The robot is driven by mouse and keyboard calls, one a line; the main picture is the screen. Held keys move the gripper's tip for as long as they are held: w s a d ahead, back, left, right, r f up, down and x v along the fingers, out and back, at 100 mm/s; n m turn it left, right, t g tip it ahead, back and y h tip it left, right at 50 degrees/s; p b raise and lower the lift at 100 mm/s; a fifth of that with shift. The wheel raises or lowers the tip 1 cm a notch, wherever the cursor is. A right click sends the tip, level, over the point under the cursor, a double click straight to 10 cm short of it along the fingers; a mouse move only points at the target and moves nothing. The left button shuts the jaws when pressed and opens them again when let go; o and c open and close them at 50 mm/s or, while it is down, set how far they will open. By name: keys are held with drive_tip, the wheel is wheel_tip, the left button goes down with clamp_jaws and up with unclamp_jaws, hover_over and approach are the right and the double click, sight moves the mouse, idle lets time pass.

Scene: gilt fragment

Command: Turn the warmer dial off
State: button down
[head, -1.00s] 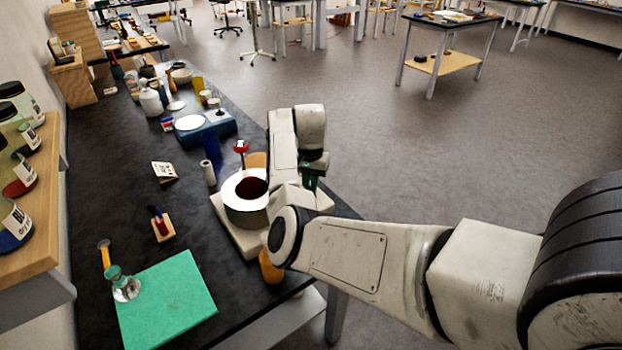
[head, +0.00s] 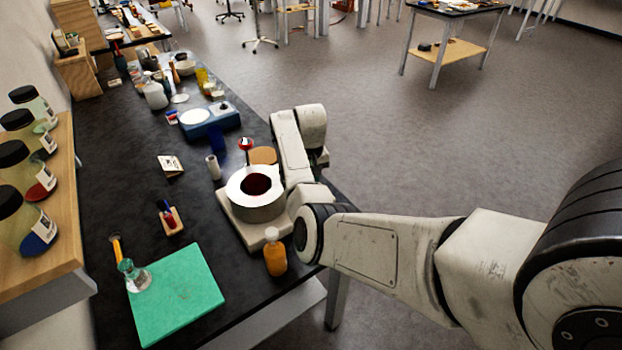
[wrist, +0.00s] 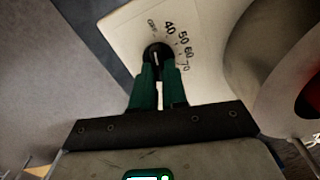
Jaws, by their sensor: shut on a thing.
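The warmer (head: 244,229) is a pale square base with a round metal collar and a dark red opening, at the right edge of the black bench. Its top panel (wrist: 125,22) shows in the wrist view, printed OFF, 40, 50, 60 and 70 around the black dial (wrist: 156,48). The dial's white mark points roughly up, near OFF; the exact setting is hard to read. My gripper (wrist: 157,72) has its green fingers shut on the dial from both sides. In the head view my arm hides the dial and the fingertips.
An amber bottle (head: 275,257) stands close beside the warmer. A white cylinder (head: 213,167) and a red-topped item (head: 246,144) stand behind it. A green mat (head: 178,294) lies at the front left. Open floor lies right of the bench.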

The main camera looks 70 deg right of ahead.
drive_tip(key=shift+w+r, duration=0.1)
idle(0.3)
drive_tip(key=c, duration=1.2)
unclamp_jaws()
drive_tip(key=shift+o, duration=0.2)
wheel_tip(320, 180, up, 11)
drive_tip(key=b, duration=0.2)
drive_tip(key=shift+f, duration=0.2)
